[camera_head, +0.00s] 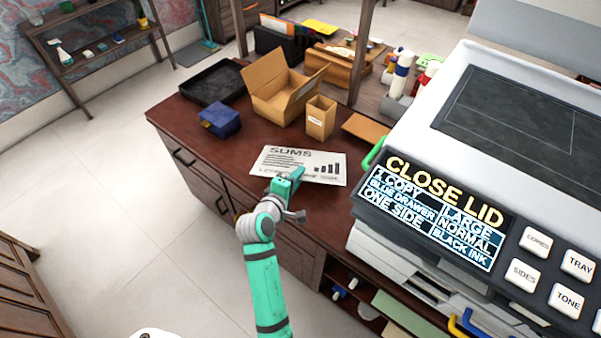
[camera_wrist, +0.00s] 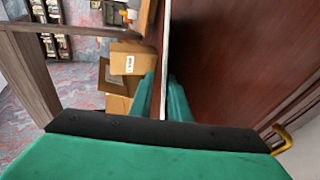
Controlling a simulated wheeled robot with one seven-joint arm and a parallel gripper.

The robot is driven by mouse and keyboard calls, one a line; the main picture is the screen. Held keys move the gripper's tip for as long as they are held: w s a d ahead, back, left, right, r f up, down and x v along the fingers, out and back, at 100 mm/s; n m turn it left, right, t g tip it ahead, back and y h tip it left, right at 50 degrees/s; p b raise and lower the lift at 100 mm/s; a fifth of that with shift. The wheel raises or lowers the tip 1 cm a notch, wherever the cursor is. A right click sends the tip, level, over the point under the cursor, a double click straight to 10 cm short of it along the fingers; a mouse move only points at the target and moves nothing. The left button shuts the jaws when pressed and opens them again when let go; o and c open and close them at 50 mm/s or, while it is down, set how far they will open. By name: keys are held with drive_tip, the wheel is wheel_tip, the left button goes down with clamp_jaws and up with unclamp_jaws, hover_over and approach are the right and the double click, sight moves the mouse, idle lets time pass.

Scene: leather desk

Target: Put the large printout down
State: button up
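The large printout (camera_head: 300,160) is a white sheet with the heading "SUMS" and a small bar chart. In the head view it appears over the front part of the dark red-brown desk (camera_head: 255,148). My gripper (camera_head: 292,180) is at its near edge, shut on it. In the wrist view the printout (camera_wrist: 165,55) is seen edge-on as a thin white line between the green fingers (camera_wrist: 163,100). The desk surface (camera_wrist: 215,60) lies along one side of it, with one finger between. The sheet looks roughly level with the desk, seemingly a little above it.
Behind the printout stand an open cardboard box (camera_head: 278,90), a small carton (camera_head: 320,118), a blue box (camera_head: 220,121) and a black tray (camera_head: 212,82). A brown flat piece (camera_head: 365,129) lies to the right. The copier, its display (camera_head: 432,213) reading "CLOSE LID", fills the right side.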

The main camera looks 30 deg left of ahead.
drive_tip(key=v, duration=0.8)
idle(0.4)
drive_tip(key=shift+r, duration=0.1)
wheel_tip(320, 180, up, 7)
drive_tip(key=s, duration=0.2)
drive_tip(key=shift+s+d, duration=0.2)
drive_tip(key=shift+s, duration=0.2)
